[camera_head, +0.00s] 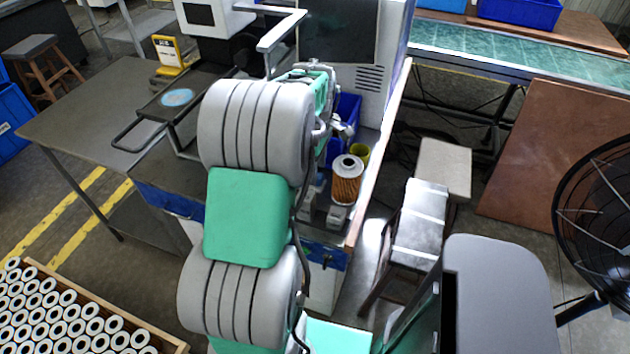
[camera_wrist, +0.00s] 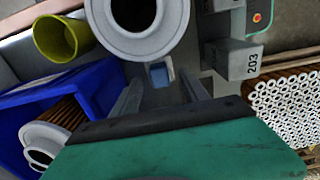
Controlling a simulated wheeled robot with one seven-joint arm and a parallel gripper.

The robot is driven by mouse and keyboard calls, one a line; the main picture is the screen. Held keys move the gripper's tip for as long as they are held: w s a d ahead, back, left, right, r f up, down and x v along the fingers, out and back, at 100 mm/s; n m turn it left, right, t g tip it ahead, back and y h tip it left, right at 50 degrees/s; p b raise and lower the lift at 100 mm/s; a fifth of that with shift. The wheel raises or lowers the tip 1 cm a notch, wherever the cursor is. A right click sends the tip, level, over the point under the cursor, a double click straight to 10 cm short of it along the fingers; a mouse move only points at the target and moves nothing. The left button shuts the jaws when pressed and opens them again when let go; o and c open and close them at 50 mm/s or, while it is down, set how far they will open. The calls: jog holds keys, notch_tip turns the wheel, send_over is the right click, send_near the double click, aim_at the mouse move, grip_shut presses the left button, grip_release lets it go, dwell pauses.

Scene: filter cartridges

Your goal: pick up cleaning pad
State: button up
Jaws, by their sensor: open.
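A small blue and white block (camera_wrist: 160,74), which looks like the cleaning pad, lies on the grey worktop in the wrist view. My gripper (camera_wrist: 160,88) is open, with one finger on each side of the block as seen from above. Whether the fingers touch it, or how high they are above it, I cannot tell. In the head view my own arm hides most of the gripper and the block is not clear.
A filter cartridge (camera_head: 347,180) with a white ring top (camera_wrist: 138,14) stands close by. A yellow-green cup (camera_wrist: 64,38), a blue bin (camera_wrist: 98,82) with cartridges, and a grey block marked 203 (camera_wrist: 240,60) crowd the spot. A crate of cartridges (camera_head: 110,312) is lower left.

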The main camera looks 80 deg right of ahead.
notch_tip(320, 180, down, 3)
jog(key=shift+f, duration=0.15)
grip_shut()
dwell(0.4)
